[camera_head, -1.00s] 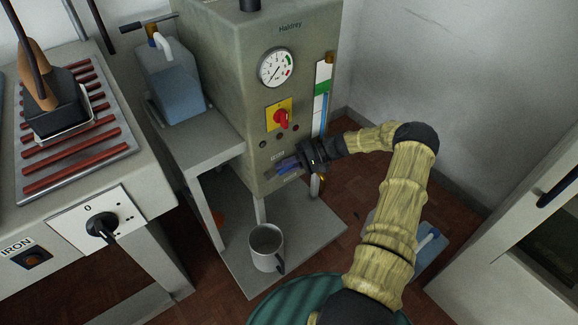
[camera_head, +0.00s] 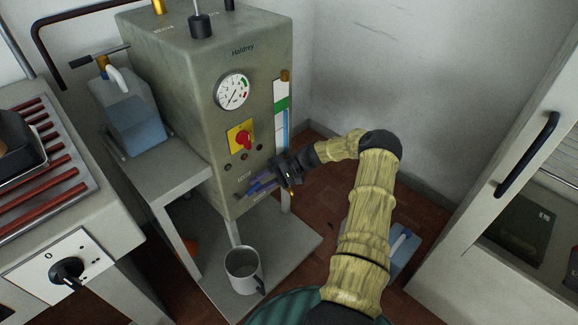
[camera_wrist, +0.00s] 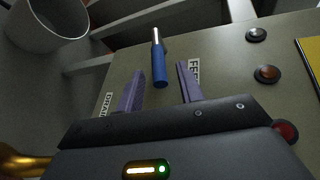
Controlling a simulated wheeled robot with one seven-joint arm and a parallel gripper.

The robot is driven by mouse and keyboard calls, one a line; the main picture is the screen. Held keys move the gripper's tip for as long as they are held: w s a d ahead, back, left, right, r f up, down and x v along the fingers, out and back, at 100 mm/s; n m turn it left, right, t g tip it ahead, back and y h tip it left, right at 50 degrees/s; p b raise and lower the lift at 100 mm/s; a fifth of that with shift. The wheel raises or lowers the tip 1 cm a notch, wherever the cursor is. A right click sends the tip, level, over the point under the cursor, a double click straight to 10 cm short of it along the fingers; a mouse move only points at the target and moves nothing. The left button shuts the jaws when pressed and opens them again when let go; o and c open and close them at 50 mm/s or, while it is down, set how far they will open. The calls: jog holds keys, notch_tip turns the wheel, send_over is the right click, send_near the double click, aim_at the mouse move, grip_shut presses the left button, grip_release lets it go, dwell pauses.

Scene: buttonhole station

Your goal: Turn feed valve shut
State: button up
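The feed valve's lever (camera_wrist: 159,62) has a blue grip on a bare metal stem. In the wrist view it stands out from the grey panel, beside the FEED label (camera_wrist: 193,72). My gripper (camera_wrist: 159,76) is open, with its two purple fingers apart on either side of the blue grip. Gaps show between the grip and both fingers, and I cannot tell how deep it sits between them. In the head view my gripper (camera_head: 262,186) is at the lower front of the Haldrey boiler (camera_head: 195,110), and the lever is hard to make out there.
A DRAIN label (camera_wrist: 106,103) is left of the fingers. A red knob on a yellow plate (camera_head: 241,138) and a gauge (camera_head: 232,91) are above. A mug (camera_head: 243,270) stands on the low shelf (camera_head: 300,240). A cabinet (camera_head: 540,130) is at the right.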

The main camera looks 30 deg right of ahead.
jog(key=p+v, duration=0.2)
jog(key=v, duration=1.2)
jog(key=shift+d, duration=0.35)
jog(key=shift+c, duration=0.5)
